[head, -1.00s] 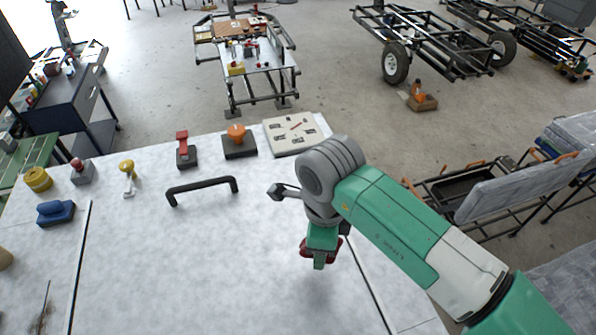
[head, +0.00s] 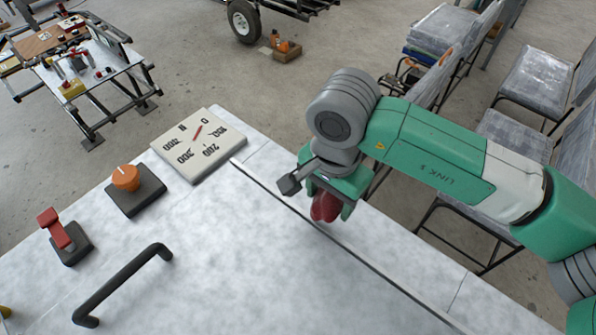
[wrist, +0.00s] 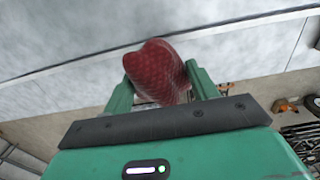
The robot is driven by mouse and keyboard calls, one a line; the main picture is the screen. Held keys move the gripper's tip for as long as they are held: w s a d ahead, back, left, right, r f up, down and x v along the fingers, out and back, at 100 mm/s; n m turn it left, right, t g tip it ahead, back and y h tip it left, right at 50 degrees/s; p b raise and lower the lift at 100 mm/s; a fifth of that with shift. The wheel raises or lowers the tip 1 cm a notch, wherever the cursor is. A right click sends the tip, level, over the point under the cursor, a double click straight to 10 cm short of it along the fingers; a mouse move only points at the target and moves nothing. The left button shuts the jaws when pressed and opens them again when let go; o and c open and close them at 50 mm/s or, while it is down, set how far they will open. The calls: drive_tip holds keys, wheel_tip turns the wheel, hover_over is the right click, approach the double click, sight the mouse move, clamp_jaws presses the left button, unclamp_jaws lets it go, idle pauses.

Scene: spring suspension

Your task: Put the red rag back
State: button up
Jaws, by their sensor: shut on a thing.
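The red rag (head: 325,207) hangs below my gripper (head: 332,196), above the right part of the white marbled table (head: 250,260). In the wrist view the dark red, textured rag (wrist: 158,72) sits between the two green fingers of my gripper (wrist: 160,84), which are shut on it. A bare strip of the tabletop and its dark seam lie beneath and beyond it. Whether the rag touches the table cannot be told, but it looks held above it.
On the table are a dial plate (head: 198,145), an orange knob (head: 127,178), a red lever switch (head: 58,232) and a black handle (head: 125,285). Plastic-wrapped seats (head: 540,78) stand at the right beyond the table edge. A wheeled cart (head: 80,65) stands at the upper left.

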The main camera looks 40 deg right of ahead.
drive_tip(key=w+d, duration=0.1)
drive_tip(key=w, duration=0.5)
drive_tip(key=w+d+f+p, duration=0.1)
drive_tip(key=w, duration=0.2)
drive_tip(key=shift+w+d, duration=0.2)
drive_tip(key=shift+d, duration=0.15)
drive_tip(key=shift+f, duration=1.85)
drive_tip(key=o, duration=0.9)
drive_tip(key=shift+o, duration=0.2)
wheel_tip(320, 180, up, 12)
drive_tip(key=shift+r, duration=0.15)
